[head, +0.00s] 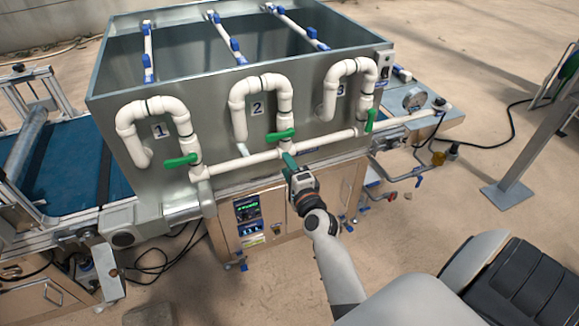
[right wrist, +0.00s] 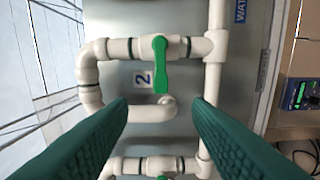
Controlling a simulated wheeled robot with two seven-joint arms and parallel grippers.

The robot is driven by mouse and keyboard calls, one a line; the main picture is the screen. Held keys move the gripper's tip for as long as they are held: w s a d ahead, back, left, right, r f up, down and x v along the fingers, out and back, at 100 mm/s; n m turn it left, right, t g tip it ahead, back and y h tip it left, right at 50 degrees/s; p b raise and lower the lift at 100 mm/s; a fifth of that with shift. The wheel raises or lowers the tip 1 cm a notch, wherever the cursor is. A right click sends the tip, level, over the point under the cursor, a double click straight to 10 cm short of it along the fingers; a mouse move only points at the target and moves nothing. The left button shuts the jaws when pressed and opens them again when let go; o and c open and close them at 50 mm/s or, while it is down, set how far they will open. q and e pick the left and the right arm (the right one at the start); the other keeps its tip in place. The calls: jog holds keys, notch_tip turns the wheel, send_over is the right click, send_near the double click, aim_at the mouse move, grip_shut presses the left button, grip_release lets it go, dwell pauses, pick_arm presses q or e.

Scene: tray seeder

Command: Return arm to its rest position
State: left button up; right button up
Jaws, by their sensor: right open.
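My right gripper (head: 289,160) is in front of the tank, just below the pipe at number 2. In the right wrist view its two green fingers (right wrist: 160,104) are apart with nothing between them. The green handle of valve 2 (head: 281,135) lies across its white pipe; it also shows in the right wrist view (right wrist: 160,64), beyond the fingertips. The handle of valve 1 (head: 181,160) also lies across its pipe. The handle of valve 3 (head: 369,121) runs along its pipe. My left gripper is not in view.
The metal tank (head: 205,110) has white pipe loops on its front. A control panel (head: 247,212) is below. A blue conveyor (head: 65,165) is at left. The floor (head: 440,215) at right is mostly clear.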

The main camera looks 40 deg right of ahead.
jog(key=shift+s+a, duration=0.1)
jog(key=shift+s, duration=0.25)
jog(key=shift+f, duration=0.1)
jog(key=s+a+f+n+g+y+b, duration=0.1)
jog(key=s+a+f+n+g+y, duration=0.2)
jog(key=f, duration=0.8)
jog(key=s+a+f+n+g+b, duration=0.15)
jog(key=a+f+n, duration=0.25)
jog(key=f, duration=0.7)
jog(key=s+a+f+n+g+y+b, duration=0.1)
jog(key=s+a+f+n+g, duration=0.15)
jog(key=s+f, duration=0.4)
jog(key=s+a+f+n+g+b, duration=0.1)
jog(key=s+a+f+n+g, duration=0.15)
jog(key=f, duration=0.75)
jog(key=s+f+n+g+b, duration=0.1)
jog(key=s+f+n+g, duration=0.1)
jog(key=s+f, duration=0.4)
jog(key=s+f+n+g+b, duration=0.1)
jog(key=s+f+n, duration=0.4)
jog(key=s, duration=1)
jog(key=s+f+n+g, duration=0.4)
jog(key=s+f, duration=0.3)
jog(key=s, duration=0.3)
jog(key=shift+s+d+b, duration=0.35)
jog(key=shift+d+b, duration=0.05)
jog(key=shift+c, duration=1)
